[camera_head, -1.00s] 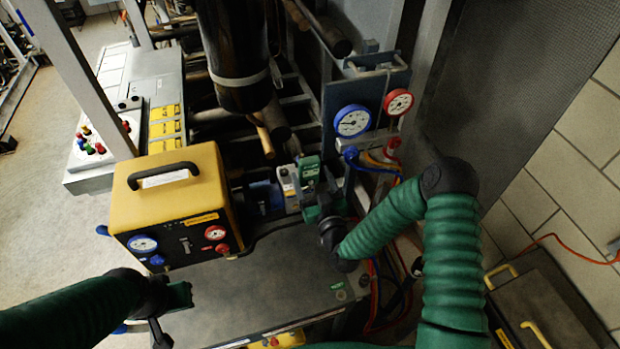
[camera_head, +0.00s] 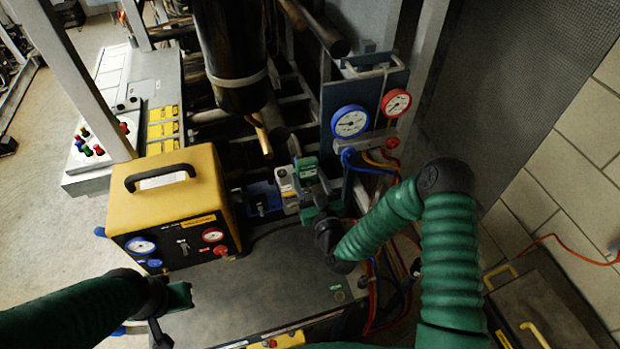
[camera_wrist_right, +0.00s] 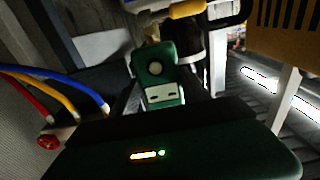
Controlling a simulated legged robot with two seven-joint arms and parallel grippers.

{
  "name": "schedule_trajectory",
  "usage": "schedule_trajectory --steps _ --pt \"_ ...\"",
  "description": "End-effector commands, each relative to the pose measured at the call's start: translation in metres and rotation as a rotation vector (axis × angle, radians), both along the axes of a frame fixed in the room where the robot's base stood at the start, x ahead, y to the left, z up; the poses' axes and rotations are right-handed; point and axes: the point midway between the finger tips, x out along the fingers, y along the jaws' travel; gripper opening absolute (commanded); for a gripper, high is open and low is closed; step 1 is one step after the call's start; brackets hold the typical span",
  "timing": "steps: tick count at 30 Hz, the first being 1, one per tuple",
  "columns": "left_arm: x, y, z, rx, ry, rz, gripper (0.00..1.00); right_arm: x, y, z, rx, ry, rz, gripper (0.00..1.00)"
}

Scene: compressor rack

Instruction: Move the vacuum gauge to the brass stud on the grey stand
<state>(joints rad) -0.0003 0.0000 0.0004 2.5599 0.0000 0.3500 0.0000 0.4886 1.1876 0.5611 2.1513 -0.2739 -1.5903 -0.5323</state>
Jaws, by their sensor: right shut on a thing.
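A small green unit with a pale face, seemingly the vacuum gauge (camera_head: 306,168), is just beyond my right gripper (camera_head: 322,197). In the right wrist view, the gauge (camera_wrist_right: 160,72) shows a round light spot and a white panel, directly in front of the gripper body. My right gripper is shut on it; the contact is mostly hidden. A brass-coloured fitting (camera_wrist_right: 152,32) shows behind it; I cannot tell whether it is the stud. A pale grey box (camera_head: 286,186) stands left of the gauge. My left gripper (camera_head: 176,314) is empty and looks open at lower left.
A yellow case (camera_head: 172,185) with a black handle stands left on the grey bench (camera_head: 270,285). A panel with blue (camera_head: 350,121) and red (camera_head: 396,102) dials rises behind my right gripper, with coloured hoses (camera_head: 378,162) below. The bench front is mostly clear.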

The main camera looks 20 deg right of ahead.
Motion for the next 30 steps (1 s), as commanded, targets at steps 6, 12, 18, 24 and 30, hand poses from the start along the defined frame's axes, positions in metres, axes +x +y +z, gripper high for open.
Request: schedule_trajectory --steps 6,12,18,24,30 --pt "0.000 0.000 0.000 0.000 0.000 0.001 0.00 0.000 -0.002 -0.001 0.000 0.003 -0.002 0.00" --pt "0.000 0.000 0.000 0.000 0.000 0.001 0.00 -0.003 -0.001 -0.002 0.001 0.003 0.001 0.00" --pt "0.000 0.000 0.000 0.000 0.000 0.000 0.00 -0.007 -0.002 -0.002 0.000 0.005 -0.002 0.00" --pt "0.000 0.000 0.000 0.000 0.000 0.001 0.00 -0.011 -0.002 -0.004 0.000 0.009 -0.001 0.00" --pt "0.000 0.000 0.000 0.000 0.000 0.001 0.00 -0.014 -0.001 -0.004 0.001 0.011 0.001 0.00"
